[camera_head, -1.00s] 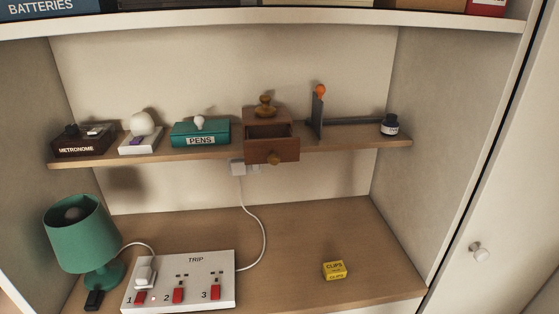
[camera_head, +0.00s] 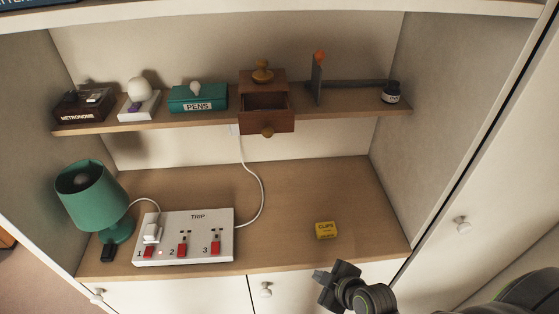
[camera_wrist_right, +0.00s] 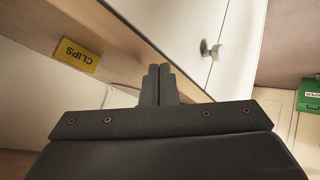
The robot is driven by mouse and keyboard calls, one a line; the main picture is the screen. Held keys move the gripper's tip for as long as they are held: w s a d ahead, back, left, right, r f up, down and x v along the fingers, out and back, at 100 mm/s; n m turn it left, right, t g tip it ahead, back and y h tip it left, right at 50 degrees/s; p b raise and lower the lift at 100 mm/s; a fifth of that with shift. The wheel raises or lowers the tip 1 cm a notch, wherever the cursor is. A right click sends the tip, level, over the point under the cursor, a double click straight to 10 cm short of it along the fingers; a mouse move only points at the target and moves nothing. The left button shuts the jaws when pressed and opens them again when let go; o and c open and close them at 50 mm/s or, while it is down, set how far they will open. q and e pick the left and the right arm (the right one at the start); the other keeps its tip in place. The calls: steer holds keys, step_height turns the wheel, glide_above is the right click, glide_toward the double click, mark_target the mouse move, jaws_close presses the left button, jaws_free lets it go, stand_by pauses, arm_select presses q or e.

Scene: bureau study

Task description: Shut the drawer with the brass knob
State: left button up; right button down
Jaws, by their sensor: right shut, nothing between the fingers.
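A small brown wooden box (camera_head: 263,82) stands on the upper shelf. Its drawer (camera_head: 267,121) is pulled out toward me and looks empty, and its brass knob (camera_head: 268,132) is on the drawer front. Another brass-coloured knob (camera_head: 262,70) sits on top of the box. My right gripper (camera_head: 330,278) is low in front of the desk's front edge, well below and to the right of the drawer. In the right wrist view its fingers (camera_wrist_right: 158,82) are together with nothing between them. My left gripper is not in view.
A yellow clips box (camera_head: 326,230) lies on the desk. A trip board (camera_head: 190,250) and green lamp (camera_head: 90,195) stand at left. A pens box (camera_head: 198,97) is left of the drawer box, and a dark upright plate (camera_head: 317,82) is right of it. Space before the drawer is clear.

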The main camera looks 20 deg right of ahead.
steer(key=w+a+r+n+t+y+p, duration=0.15)
steer(key=r+n+t, duration=0.4)
steer(key=r, duration=0.95)
steer(key=w+a+r+n+t+y+p, duration=0.1)
steer(key=w+a+r+n+t+y, duration=0.15)
steer(key=r+n, duration=0.95)
arm_select(q)
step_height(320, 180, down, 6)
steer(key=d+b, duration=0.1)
steer(key=b, duration=0.7)
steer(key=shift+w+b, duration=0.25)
steer(key=shift+b, duration=0.15)
arm_select(e)
steer(key=w+a+r+m, duration=0.2)
steer(key=w+r+m, duration=0.2)
steer(key=w, duration=0.8)
steer(key=shift+r+t, duration=0.3)
steer(key=shift+r, duration=0.25)
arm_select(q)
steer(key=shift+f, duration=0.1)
arm_select(e)
steer(key=shift+w, duration=0.15)
